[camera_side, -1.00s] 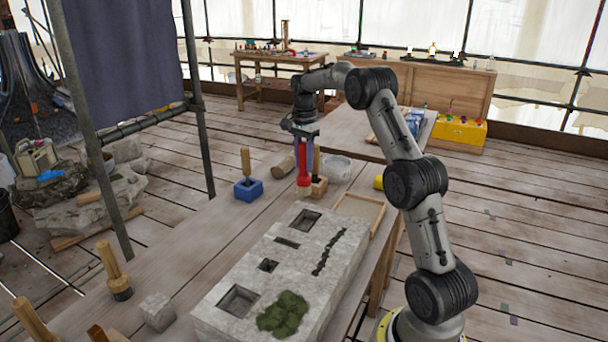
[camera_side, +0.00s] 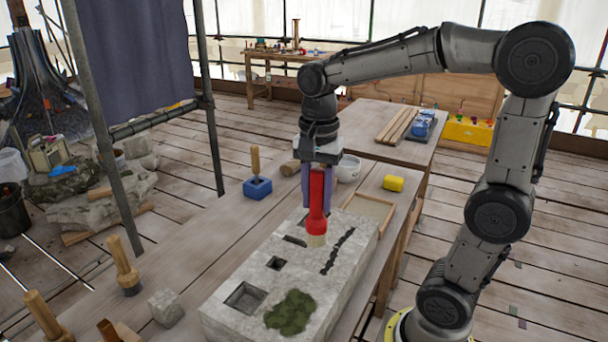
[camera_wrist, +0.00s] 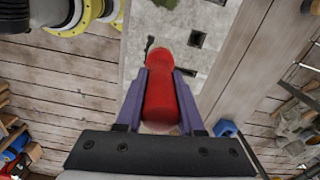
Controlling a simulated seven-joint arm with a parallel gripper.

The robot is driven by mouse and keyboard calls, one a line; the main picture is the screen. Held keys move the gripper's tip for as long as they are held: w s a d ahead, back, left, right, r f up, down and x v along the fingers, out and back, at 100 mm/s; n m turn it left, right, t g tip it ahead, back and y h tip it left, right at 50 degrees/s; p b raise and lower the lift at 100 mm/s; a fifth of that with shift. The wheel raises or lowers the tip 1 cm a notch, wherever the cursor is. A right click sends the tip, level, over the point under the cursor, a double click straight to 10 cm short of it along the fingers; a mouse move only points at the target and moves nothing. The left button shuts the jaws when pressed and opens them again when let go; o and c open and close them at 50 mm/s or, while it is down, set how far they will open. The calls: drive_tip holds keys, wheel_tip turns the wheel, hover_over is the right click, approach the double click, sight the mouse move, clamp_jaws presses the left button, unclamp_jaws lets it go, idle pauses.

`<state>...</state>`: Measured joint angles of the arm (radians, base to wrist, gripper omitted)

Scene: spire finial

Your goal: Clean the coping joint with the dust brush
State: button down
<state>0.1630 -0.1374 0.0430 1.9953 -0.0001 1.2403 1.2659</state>
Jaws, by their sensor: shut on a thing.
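My gripper (camera_side: 320,190) is shut on the red handle of the dust brush (camera_side: 316,205), which hangs upright with its pale bristles down. The brush is over the far part of the grey stone coping block (camera_side: 235,295); I cannot tell whether the bristles touch the stone. The block's top has square holes, a slot, a green moss patch (camera_side: 290,312) and a dark jagged joint (camera_side: 338,250) just right of the brush. In the wrist view the red handle (camera_wrist: 160,95) sits between the purple fingers, with the stone (camera_wrist: 215,25) beyond it.
A shallow wooden tray (camera_side: 370,208) adjoins the block at the right, with a yellow cylinder (camera_side: 393,183) behind. A blue block with a wooden handle (camera_side: 257,187), a white bowl (camera_side: 347,168), a mallet-like tool (camera_side: 124,268) and a small stone cube (camera_side: 166,308) stand on the bench.

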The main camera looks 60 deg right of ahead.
wheel_tip(320, 180, down, 6)
drive_tip(key=s+a, duration=0.1)
drive_tip(key=s, duration=0.1)
drive_tip(key=shift+a, duration=0.2)
idle(0.4)
drive_tip(key=shift+f, duration=0.7)
idle(0.9)
drive_tip(key=shift+d, duration=0.15)
drive_tip(key=shift+d, duration=1.4)
drive_tip(key=shift+d, duration=0.1)
drive_tip(key=shift+d, duration=1.4)
